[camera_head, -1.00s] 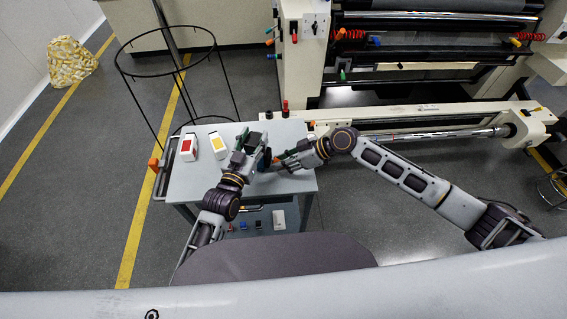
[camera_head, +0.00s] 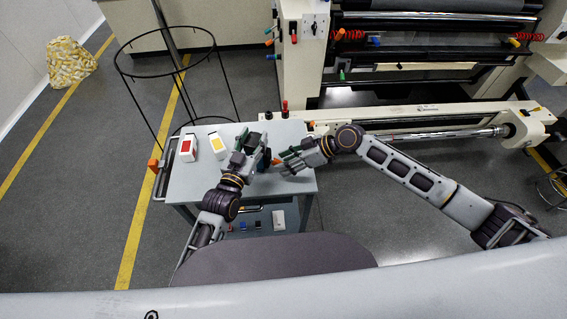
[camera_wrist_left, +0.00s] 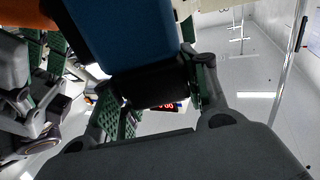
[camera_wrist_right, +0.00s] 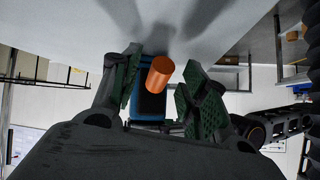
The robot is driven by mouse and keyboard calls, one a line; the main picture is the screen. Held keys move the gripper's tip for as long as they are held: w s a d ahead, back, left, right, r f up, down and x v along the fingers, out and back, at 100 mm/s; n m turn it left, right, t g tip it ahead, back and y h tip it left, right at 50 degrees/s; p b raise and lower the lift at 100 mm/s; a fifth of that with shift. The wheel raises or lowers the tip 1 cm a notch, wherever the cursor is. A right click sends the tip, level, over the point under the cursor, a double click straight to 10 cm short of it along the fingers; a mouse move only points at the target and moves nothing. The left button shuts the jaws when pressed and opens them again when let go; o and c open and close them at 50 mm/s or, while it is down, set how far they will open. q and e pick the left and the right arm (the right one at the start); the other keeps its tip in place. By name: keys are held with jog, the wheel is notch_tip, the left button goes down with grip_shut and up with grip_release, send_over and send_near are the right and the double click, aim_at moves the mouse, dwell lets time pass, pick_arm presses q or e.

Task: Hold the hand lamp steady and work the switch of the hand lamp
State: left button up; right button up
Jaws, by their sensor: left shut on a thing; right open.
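The hand lamp shows blue and black in the left wrist view (camera_wrist_left: 125,32), with its black part between the left fingers. My left gripper (camera_head: 250,146) is shut on it over the grey table (camera_head: 200,183). In the right wrist view the blue and black lamp (camera_wrist_right: 150,105) sits behind an orange cylinder (camera_wrist_right: 159,73), which seems to be its switch and points towards me. My right gripper (camera_head: 283,161) is open just right of the lamp. In the right wrist view its fingers (camera_wrist_right: 158,88) stand apart on either side of the cylinder, with gaps visible.
White boxes with a red face (camera_head: 187,148) and a yellow face (camera_head: 218,145) stand on the table's left part. A black wire hoop stand (camera_head: 120,75) is behind left. A large machine (camera_head: 303,60) stands close behind the table. Small items lie on the lower shelf.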

pick_arm(q)
jog(key=shift+s+f, duration=0.1)
jog(key=shift+f, duration=0.25)
pick_arm(e)
jog(key=v, duration=1)
jog(key=shift+r, duration=0.15)
jog(key=shift+d, duration=0.15)
pick_arm(q)
jog(key=o, duration=1.2)
jog(key=shift+r, duration=0.1)
jog(key=shift+r, duration=0.15)
jog(key=shift+s, duration=0.1)
jog(key=v, duration=1.1)
jog(key=shift+s+a, duration=0.2)
jog(key=shift+s, duration=0.05)
jog(key=shift+d, duration=0.15)
pick_arm(e)
jog(key=shift+d, duration=0.1)
